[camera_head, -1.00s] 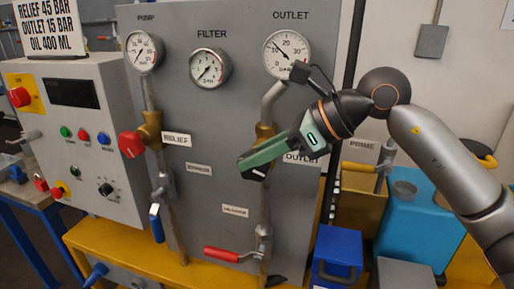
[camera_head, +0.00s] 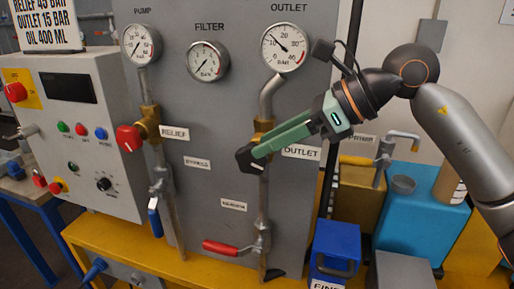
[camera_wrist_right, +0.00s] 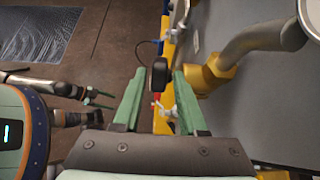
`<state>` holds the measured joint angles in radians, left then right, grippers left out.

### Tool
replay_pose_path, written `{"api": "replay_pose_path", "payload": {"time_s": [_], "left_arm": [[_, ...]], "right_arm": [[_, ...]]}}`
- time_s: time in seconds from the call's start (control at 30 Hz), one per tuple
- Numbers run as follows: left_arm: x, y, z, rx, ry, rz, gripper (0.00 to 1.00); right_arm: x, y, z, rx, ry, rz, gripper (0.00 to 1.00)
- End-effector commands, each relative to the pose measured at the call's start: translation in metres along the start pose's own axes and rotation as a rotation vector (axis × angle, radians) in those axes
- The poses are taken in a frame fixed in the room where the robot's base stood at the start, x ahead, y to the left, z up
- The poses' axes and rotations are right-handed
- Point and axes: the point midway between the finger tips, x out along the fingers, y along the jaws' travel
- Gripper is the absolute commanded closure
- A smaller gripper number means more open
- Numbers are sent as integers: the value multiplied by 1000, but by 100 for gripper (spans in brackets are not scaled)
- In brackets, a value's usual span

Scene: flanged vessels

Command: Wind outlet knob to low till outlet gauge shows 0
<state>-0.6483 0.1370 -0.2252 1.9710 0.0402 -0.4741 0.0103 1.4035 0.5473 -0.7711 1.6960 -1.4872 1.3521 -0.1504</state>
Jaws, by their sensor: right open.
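The outlet gauge (camera_head: 285,48) is a round white dial at the top right of the grey panel. Its needle points to the upper left, above 0, somewhere in the tens. My right gripper (camera_wrist_right: 160,85) is open, with its green fingers on either side of a round black knob (camera_wrist_right: 160,73) in the wrist view. A gap shows beside the knob. In the head view the gripper covers part of the brass outlet valve (camera_head: 263,126), and the dark knob (camera_head: 246,158) shows at the fingertips. My left gripper (camera_wrist_right: 97,97) appears small in the wrist view; its jaw state is unclear.
The red relief knob (camera_head: 129,138) is left on the panel. A red-handled lever (camera_head: 220,247) sits below the outlet pipe. The pump gauge (camera_head: 140,44) and filter gauge (camera_head: 207,61) are on the left. A blue box (camera_head: 336,250) stands low on the right.

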Motion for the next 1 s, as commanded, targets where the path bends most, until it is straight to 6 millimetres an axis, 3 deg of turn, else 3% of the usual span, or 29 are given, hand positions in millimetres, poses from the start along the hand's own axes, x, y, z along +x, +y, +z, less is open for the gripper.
{"api": "replay_pose_path", "payload": {"time_s": [0.2,0.4,0.87,1.0], "left_arm": [[2,2,1,0,-2,5,31],[2,3,1,0,-2,6,31],[2,1,2,2,-1,3,31],[11,-3,-10,23,73,-2,31]], "right_arm": [[-50,-1,0,-1,0,-4,59],[-80,0,0,-1,0,-2,59],[-89,0,0,-1,0,0,59],[-82,0,-10,0,-29,3,59]]}}
